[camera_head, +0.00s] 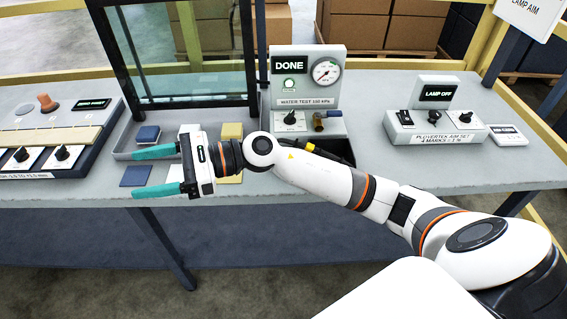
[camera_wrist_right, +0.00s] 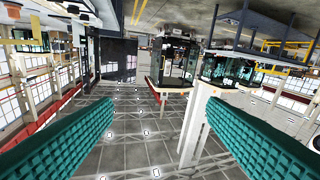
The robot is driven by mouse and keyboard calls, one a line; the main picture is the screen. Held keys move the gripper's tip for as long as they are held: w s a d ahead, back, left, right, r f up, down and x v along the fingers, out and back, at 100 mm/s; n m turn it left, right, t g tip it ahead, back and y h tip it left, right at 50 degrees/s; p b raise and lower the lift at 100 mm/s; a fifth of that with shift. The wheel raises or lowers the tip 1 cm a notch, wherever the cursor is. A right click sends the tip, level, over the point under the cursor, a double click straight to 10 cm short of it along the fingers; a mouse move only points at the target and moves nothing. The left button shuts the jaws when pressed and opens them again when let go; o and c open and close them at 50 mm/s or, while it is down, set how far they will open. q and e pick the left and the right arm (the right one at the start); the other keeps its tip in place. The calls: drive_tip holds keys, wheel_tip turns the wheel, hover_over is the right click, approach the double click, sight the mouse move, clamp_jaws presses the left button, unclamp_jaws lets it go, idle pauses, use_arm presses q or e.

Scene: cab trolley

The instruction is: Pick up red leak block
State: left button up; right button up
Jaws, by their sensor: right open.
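No red leak block can be made out in either view; part of the tray behind my right gripper is hidden. My right gripper (camera_head: 138,172) reaches in from the right with its two teal fingers apart and pointing left over the table. A dark blue block (camera_head: 148,134) sits in the grey tray (camera_head: 122,154) just beyond the upper finger. A flat blue square (camera_head: 136,177) shows between the fingers, on the table. In the right wrist view the fingers are spread and empty, with only the distant hall between them. My left gripper is not in view.
A yellow block (camera_head: 232,130) sits at the tray's right, beside a dark-framed glass panel (camera_head: 185,75). The water test unit (camera_head: 308,75) reads DONE. The lamp unit (camera_head: 436,117) stands right, a control panel (camera_head: 60,137) left. The table's front edge is clear.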

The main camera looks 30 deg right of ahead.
drive_tip(key=w+d+f+n+g+h, duration=0.2)
drive_tip(key=d+f+n+g+h, duration=0.2)
drive_tip(key=d+f+n+h, duration=0.5)
drive_tip(key=d+r+n+g+h, duration=0.15)
drive_tip(key=d+h, duration=0.35)
drive_tip(key=d, duration=0.5)
drive_tip(key=d+r+n+t+h, duration=0.1)
drive_tip(key=d+r+n+h, duration=0.25)
drive_tip(key=d, duration=0.75)
drive_tip(key=shift+m+g+h, duration=0.25)
drive_tip(key=shift+m+h, duration=0.15)
drive_tip(key=shift+h, duration=0.05)
drive_tip(key=f, duration=0.7)
drive_tip(key=shift+w+a, duration=0.1)
drive_tip(key=shift+w, duration=0.3)
drive_tip(key=shift+w+a+f+p, duration=0.1)
drive_tip(key=shift+f+p, duration=0.15)
drive_tip(key=shift+f, duration=0.7)
drive_tip(key=shift+w+f+p, duration=0.15)
drive_tip(key=shift+f+p, duration=0.1)
drive_tip(key=shift+f, duration=0.75)
drive_tip(key=shift+w+a+f+p, duration=0.1)
drive_tip(key=shift+f+p, duration=0.15)
drive_tip(key=shift+f, duration=0.7)
drive_tip(key=c, duration=1.1)
